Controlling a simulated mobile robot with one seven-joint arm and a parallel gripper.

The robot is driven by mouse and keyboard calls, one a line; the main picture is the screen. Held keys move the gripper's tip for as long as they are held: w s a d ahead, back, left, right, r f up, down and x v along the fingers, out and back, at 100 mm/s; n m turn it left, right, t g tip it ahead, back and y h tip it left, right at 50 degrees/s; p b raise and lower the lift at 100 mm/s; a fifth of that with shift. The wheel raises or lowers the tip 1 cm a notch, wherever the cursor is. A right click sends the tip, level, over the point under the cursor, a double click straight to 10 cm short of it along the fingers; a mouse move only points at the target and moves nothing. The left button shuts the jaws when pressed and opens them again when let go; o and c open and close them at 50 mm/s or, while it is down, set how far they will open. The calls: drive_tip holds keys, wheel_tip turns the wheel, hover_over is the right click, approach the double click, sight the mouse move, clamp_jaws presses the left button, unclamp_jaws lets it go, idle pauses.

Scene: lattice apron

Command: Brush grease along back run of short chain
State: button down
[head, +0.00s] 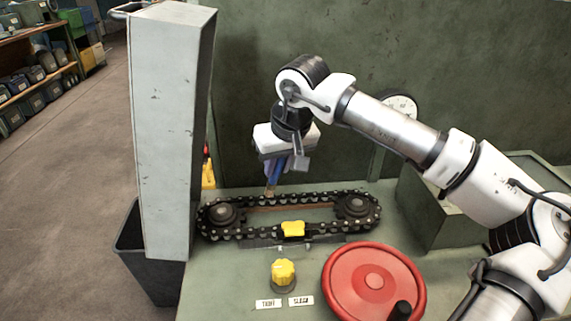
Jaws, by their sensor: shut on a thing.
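The short chain (287,235) loops around two dark sprockets, a left one (223,214) and a right one (354,205), on the green bench. Its back run lies on the far side of the loop, and a brownish strip (290,208) shows just inside it. My gripper (285,166) points down above the left half of the back run. It is shut on a brush with a blue handle (276,178), whose tan bristles (270,191) hang at the back run. I cannot tell whether the bristles touch the chain.
A tall grey post (165,130) stands left of the chain. A dark bin (135,255) stands at left.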

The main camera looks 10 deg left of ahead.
drive_tip(key=s+a+b, duration=0.1)
drive_tip(key=a, duration=0.5)
drive_tip(key=shift+s, duration=0.4)
drive_tip(key=shift+f, duration=0.1)
wheel_tip(320, 180, up, 6)
drive_tip(key=p, duration=0.4)
idle(0.4)
wheel_tip(320, 180, up, 3)
drive_tip(key=shift+r+p, duration=0.1)
drive_tip(key=shift+p, duration=1.1)
drive_tip(key=shift+f, duration=0.2)
